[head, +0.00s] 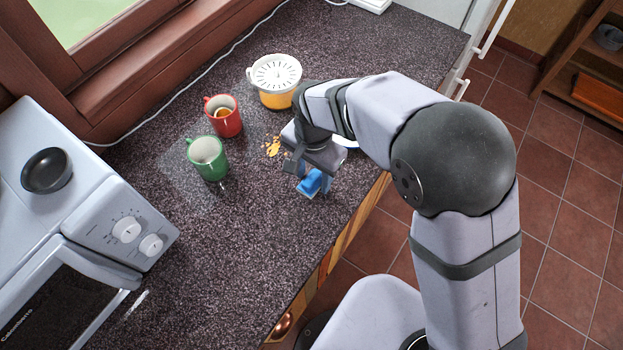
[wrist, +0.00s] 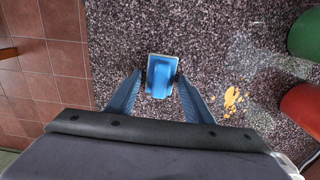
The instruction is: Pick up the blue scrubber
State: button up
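The blue scrubber (head: 308,187) is a small block on the dark speckled counter, near its front edge. In the wrist view the scrubber (wrist: 160,76) lies between the tips of my gripper's two blue fingers. My gripper (head: 314,179) points down over it in the head view, partly hiding it. In the wrist view my gripper (wrist: 159,75) is open, with one finger on each side of the scrubber. A narrow gap shows by the left finger; whether the right finger touches it I cannot tell.
Orange crumbs (head: 272,148) lie beside my gripper. A green mug (head: 208,158), a red mug (head: 223,116) and a yellow juicer with a white top (head: 275,76) stand farther back. A white toaster oven (head: 85,215) is at left. The counter (head: 225,260) toward the front left is clear.

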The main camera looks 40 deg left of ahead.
aim_at(313, 176)
jog(key=c, duration=0.7)
notch_tip(313, 176, up, 10)
jog(key=shift+r+b, duration=0.1)
jog(key=shift+b, duration=1.05)
